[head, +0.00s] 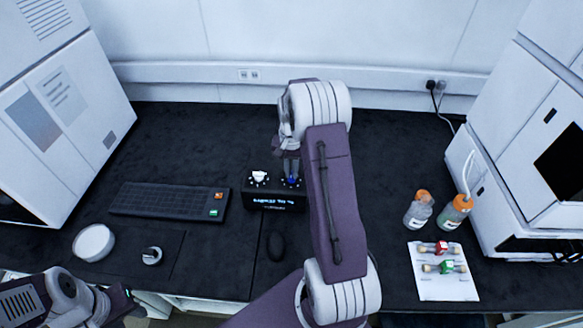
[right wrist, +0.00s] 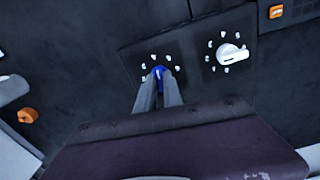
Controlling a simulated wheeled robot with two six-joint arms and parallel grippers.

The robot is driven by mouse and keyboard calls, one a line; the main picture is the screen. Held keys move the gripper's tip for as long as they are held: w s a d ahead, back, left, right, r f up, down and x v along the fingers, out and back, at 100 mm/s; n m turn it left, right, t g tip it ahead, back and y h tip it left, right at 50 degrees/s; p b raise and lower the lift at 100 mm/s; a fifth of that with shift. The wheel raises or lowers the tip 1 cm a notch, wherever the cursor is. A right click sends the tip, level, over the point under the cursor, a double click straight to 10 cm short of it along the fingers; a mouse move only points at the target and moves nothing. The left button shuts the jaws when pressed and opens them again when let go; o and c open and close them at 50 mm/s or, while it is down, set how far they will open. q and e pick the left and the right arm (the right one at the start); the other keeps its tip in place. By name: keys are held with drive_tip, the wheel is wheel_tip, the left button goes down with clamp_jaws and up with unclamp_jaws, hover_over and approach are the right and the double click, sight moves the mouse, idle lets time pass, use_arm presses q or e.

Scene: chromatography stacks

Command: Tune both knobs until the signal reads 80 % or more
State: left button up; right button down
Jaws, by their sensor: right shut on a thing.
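A small black box (head: 272,206) stands on the dark bench with a white knob (head: 259,177) and a blue knob (head: 292,182) on top. Its front shows a lit readout, too small to read. My right gripper (head: 291,172) reaches down and is shut on the blue knob. In the right wrist view, the fingers close around the blue knob (right wrist: 159,71), ringed by white marks. The white knob (right wrist: 232,53) beside it is free, with its own ring of marks. My left gripper (head: 118,303) is low at the left, away from the box; its fingers are unclear.
A dark keyboard (head: 170,200) lies left of the box, and a black mouse (head: 276,246) in front. A white round dish (head: 94,243) is at the left. Bottles (head: 419,209) and a white sheet with vials (head: 440,285) are at the right. Large white instruments flank the bench.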

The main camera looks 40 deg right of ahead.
sight(291, 174)
drive_tip(key=shift+n, duration=0.6)
drive_tip(key=c, duration=1.5)
unclamp_jaws()
wheel_tip(291, 174, up, 9)
drive_tip(key=shift+r+p, duration=0.1)
drive_tip(key=shift+p, duration=0.35)
